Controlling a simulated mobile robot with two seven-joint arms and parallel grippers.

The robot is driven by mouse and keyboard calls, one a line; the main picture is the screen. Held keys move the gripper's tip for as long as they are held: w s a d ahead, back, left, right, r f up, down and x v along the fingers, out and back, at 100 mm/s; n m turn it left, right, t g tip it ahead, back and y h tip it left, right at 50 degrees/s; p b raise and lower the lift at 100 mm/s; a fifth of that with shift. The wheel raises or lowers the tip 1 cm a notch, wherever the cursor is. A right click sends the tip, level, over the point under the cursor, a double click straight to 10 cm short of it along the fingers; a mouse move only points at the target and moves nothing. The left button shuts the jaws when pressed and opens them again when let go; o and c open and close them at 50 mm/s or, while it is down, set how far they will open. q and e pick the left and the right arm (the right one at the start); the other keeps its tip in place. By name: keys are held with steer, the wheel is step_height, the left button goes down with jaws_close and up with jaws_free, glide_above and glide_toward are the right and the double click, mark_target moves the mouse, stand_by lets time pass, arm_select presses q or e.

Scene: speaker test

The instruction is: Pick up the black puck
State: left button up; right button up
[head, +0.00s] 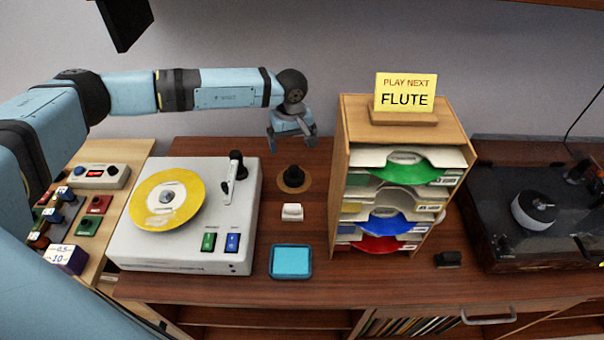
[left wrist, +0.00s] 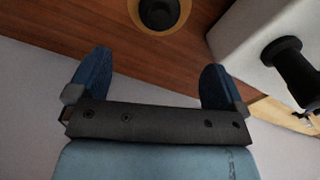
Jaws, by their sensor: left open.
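The black puck (head: 294,174) sits on a round brown base (head: 305,186) on the wooden counter, between the white turntable and the record rack. It also shows at the top edge of the left wrist view (left wrist: 158,12), partly cut off. My left gripper (head: 292,143) is above and behind the puck, apart from it. Its two fingers (left wrist: 152,78) are spread with nothing between them, and the puck lies beyond the fingertips. My right gripper is in neither view.
A white turntable (head: 240,250) with a yellow record (head: 150,208) stands left of the puck. A wooden record rack (head: 338,190) with a "FLUTE" sign (head: 405,92) stands to the right. A small white block (head: 292,212) and a blue pad (head: 291,261) lie in front. A dark turntable (head: 500,235) is far right.

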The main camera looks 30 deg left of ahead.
mark_target(294, 168)
arm_select(q)
steer(key=f, duration=0.7)
steer(key=shift+s+p, duration=0.25)
steer(key=shift+p, duration=0.05)
steer(key=shift+d+f, duration=0.1)
steer(key=shift+f, duration=0.5)
step_height(294, 168, down, 4)
steer(key=shift+w+d+f+p, duration=0.15)
steer(key=shift+f+p, duration=0.1)
steer(key=shift+p, duration=0.25)
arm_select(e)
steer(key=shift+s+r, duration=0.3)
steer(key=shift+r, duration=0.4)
arm_select(q)
steer(key=c, duration=1.1)
steer(key=shift+r, duration=0.2)
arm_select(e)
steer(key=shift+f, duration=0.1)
